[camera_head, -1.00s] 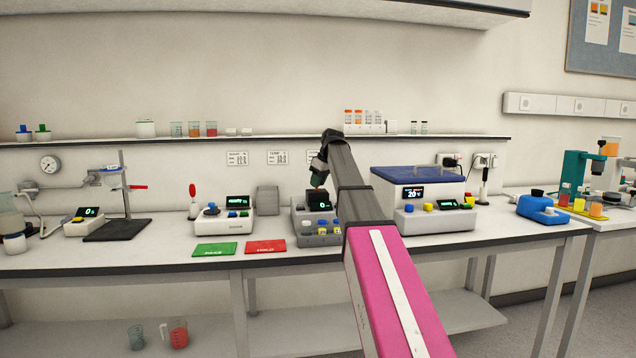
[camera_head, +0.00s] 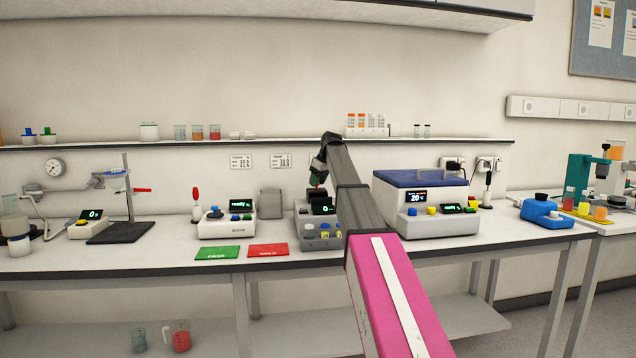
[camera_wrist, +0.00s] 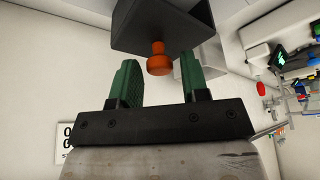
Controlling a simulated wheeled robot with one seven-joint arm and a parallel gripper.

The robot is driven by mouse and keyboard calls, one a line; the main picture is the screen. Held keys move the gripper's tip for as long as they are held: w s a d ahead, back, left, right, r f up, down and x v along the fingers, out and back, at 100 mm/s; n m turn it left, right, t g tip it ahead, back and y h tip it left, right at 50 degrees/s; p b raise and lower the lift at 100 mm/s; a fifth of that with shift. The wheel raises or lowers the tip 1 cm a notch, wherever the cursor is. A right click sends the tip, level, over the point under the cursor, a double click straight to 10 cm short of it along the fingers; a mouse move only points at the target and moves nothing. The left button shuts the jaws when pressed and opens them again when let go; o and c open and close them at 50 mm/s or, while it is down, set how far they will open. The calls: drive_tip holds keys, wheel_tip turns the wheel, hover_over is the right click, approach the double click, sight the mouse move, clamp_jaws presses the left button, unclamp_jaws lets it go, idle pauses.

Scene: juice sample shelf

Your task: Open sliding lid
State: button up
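My gripper (camera_head: 318,178) is above the back of a grey device (camera_head: 320,238) with yellow and blue buttons on the bench. In the wrist view, my gripper (camera_wrist: 158,80) has its two green fingers spread wide apart. An orange-red knob (camera_wrist: 159,60) on a dark box-like part (camera_wrist: 162,22) lies between or just beyond the fingertips in the picture. I see no finger touching it. Whether that dark part is the sliding lid I cannot tell. My arm hides the right side of the grey device in the head view.
A white bath with a blue lid (camera_head: 420,178) stands just right of my arm. A white device (camera_head: 228,230) is to the left, with green (camera_head: 217,253) and red (camera_head: 268,250) mats in front. A wall shelf (camera_head: 275,142) with glassware runs behind my gripper.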

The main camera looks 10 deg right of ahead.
drive_tip(key=shift+o, duration=0.3)
drive_tip(key=shift+r, duration=0.1)
drive_tip(key=v, duration=1)
drive_tip(key=shift+r, duration=0.3)
drive_tip(key=shift+s+d, duration=0.1)
drive_tip(key=shift+s, duration=0.05)
